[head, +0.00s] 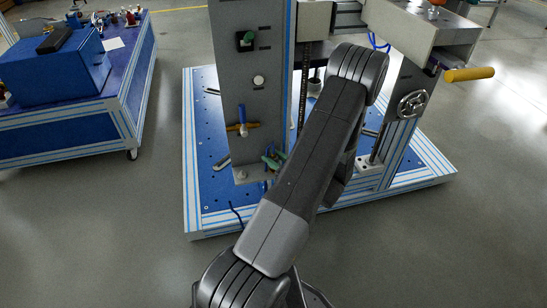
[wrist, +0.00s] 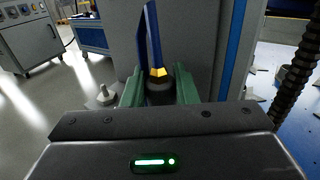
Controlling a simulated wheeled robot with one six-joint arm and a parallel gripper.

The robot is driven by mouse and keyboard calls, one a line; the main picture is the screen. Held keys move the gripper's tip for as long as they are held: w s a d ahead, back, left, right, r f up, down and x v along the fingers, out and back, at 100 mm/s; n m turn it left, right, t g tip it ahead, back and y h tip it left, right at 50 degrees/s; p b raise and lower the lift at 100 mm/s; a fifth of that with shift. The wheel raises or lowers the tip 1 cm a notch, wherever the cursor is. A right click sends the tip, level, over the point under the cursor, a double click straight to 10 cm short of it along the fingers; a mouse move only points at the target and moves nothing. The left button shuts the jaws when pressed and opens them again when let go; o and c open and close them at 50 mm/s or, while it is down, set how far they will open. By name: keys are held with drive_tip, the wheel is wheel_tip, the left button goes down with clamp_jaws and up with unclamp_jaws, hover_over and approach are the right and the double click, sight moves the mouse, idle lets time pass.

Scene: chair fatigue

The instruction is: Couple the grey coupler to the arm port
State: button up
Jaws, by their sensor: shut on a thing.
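In the wrist view my gripper (wrist: 160,92) is shut, its two green fingers on either side of a dark grey cylindrical piece, which appears to be the grey coupler (wrist: 160,88). A yellow part and upright blue strips show just beyond it; whether they are joined to it is unclear. I cannot identify the arm port with certainty, nor tell whether the coupler touches anything.
The grey panel (head: 225,82) carries a green knob (head: 246,40), a pale round fitting (head: 259,81) and a blue-and-yellow valve (head: 241,127). The blue base plate (head: 213,187) has a raised edge. A blue cart (head: 70,137) stands left, with open floor between.

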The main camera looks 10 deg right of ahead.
drive_tip(key=shift+f+b, duration=0.35)
drive_tip(key=shift+f, duration=0.15)
drive_tip(key=o, duration=1.1)
drive_tip(key=shift+r, duration=0.1)
drive_tip(key=p+v, duration=0.2)
drive_tip(key=v, duration=1.1)
drive_tip(key=shift+s+d+p, duration=0.2)
drive_tip(key=shift+s+p, duration=0.1)
drive_tip(key=shift+s, duration=0.1)
drive_tip(key=shift+w, duration=0.1)
